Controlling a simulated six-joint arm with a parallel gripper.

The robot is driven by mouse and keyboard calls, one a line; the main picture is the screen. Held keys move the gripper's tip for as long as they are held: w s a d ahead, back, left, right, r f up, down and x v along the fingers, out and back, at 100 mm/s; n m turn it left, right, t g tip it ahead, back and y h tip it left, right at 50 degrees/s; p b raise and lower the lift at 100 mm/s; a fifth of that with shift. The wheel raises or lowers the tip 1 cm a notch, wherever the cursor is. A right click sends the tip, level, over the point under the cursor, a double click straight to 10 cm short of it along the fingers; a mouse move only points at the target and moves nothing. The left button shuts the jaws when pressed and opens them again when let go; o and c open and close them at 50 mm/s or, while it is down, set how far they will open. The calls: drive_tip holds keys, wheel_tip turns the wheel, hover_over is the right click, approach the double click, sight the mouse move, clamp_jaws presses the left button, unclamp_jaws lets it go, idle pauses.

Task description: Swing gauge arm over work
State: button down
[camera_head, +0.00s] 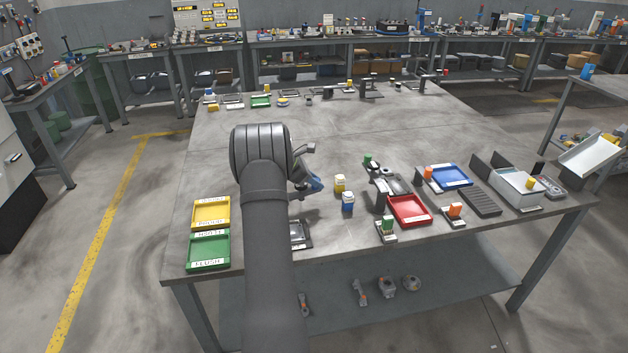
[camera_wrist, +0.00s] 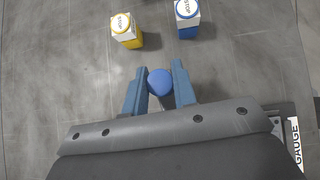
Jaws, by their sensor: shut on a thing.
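In the wrist view, the two blue fingers of my gripper (camera_wrist: 160,88) stand on either side of a round blue knob (camera_wrist: 160,82) and are shut on it. What the knob belongs to is mostly hidden by my wrist. A plate labelled GAUGE (camera_wrist: 297,145) shows at the right edge of the wrist view, largely covered. In the head view, my gripper (camera_head: 310,184) is partly hidden behind my arm, above the table. A dark plate (camera_head: 301,234) shows in part just right of my forearm. I cannot make out the gauge arm or the work clearly.
A yellow block (camera_head: 340,184) and a blue block (camera_head: 348,201) with white caps stand close to the right of my gripper. Yellow (camera_head: 211,212) and green (camera_head: 208,250) trays lie left. A red tray (camera_head: 409,210), a blue tray (camera_head: 451,177) and fixtures crowd the right. The table's middle is clear.

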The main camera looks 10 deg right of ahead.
drive_tip(key=shift+s+d+m, duration=0.1)
drive_tip(key=shift+s+m, duration=0.2)
drive_tip(key=shift+s, duration=0.05)
drive_tip(key=s+a+m+g+y, duration=0.2)
drive_tip(key=s+m+g, duration=0.1)
drive_tip(key=s+m, duration=0.2)
drive_tip(key=s+a+m+g+y, duration=0.2)
drive_tip(key=s+a+m+g, duration=0.1)
drive_tip(key=s, duration=0.3)
drive_tip(key=s+a+m+g+y, duration=0.2)
drive_tip(key=s+m+g, duration=0.1)
drive_tip(key=s+m, duration=0.2)
drive_tip(key=shift+s+a+m, duration=0.15)
drive_tip(key=shift+a+m, duration=0.1)
drive_tip(key=shift+m, duration=0.55)
drive_tip(key=shift+s+a+m+y, duration=0.3)
drive_tip(key=shift+a+m+y, duration=0.2)
drive_tip(key=shift+a+m, duration=0.15)
drive_tip(key=shift+s+a+m+y, duration=0.25)
drive_tip(key=shift+a+m+y, duration=0.3)
drive_tip(key=shift+a, duration=0.3)
drive_tip(key=c, duration=1.2)
unclamp_jaws()
drive_tip(key=shift+o, duration=0.2)
drive_tip(key=shift+r, duration=0.15)
